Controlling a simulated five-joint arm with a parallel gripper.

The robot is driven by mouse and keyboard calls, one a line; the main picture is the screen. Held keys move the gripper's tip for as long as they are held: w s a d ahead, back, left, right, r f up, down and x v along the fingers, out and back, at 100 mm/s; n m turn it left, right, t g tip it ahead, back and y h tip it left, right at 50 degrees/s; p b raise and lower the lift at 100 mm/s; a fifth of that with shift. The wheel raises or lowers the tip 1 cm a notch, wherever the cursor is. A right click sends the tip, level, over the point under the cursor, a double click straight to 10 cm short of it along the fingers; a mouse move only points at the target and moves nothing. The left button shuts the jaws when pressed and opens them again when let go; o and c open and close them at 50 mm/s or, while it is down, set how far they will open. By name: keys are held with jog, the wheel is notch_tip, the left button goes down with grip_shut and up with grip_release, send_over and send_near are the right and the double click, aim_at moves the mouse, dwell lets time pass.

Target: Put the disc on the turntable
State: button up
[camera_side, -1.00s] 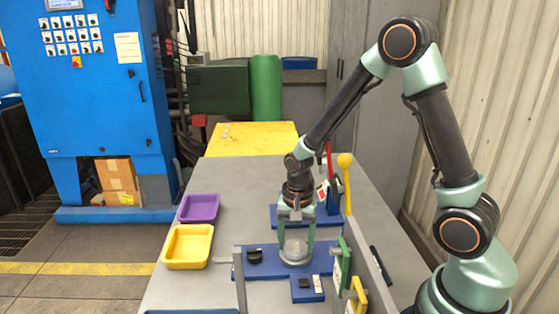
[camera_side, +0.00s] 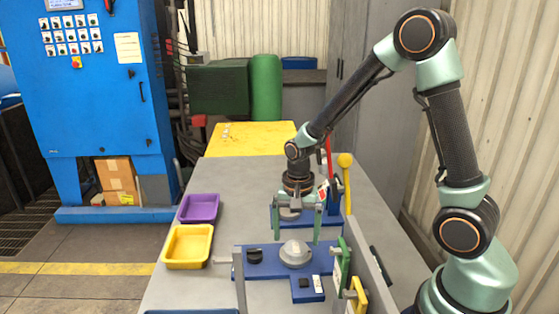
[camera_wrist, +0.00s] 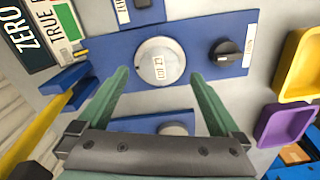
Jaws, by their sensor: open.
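A pale grey disc (camera_side: 296,247) with a small marked label on its face lies on the round turntable (camera_side: 285,262) on the blue plate. In the wrist view the disc (camera_wrist: 150,70) sits inside the turntable's rim, roughly centred, and looks flat. My gripper (camera_side: 297,238) is open and empty above it, its two fingers spread wide and clear of the disc. In the wrist view my gripper (camera_wrist: 159,75) shows a fingertip to each side below the disc.
A black knob (camera_side: 254,256) is on the same blue plate (camera_side: 325,262). A yellow tray (camera_side: 188,247) and a purple tray (camera_side: 199,208) stand to the left. A yellow-knobbed lever (camera_side: 346,185) and green and yellow signs stand close on the right.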

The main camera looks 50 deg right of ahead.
notch_tip(320, 180, up, 9)
notch_tip(320, 180, up, 6)
jog(key=n+t, duration=0.2)
jog(key=n, duration=0.3)
send_over(296, 248)
jog(key=s+a, duration=0.1)
jog(key=s, duration=0.2)
jog(key=s+r+n+t, duration=0.1)
jog(key=n, duration=0.1)
jog(key=s+a+r+n+t, duration=0.1)
jog(key=n, duration=0.1)
jog(key=s+r+n+t, duration=0.1)
jog(key=n, duration=0.2)
jog(key=shift+s+a+r+t, duration=0.3)
jog(key=shift+s+a+r, duration=0.05)
jog(key=shift+s+a, duration=0.05)
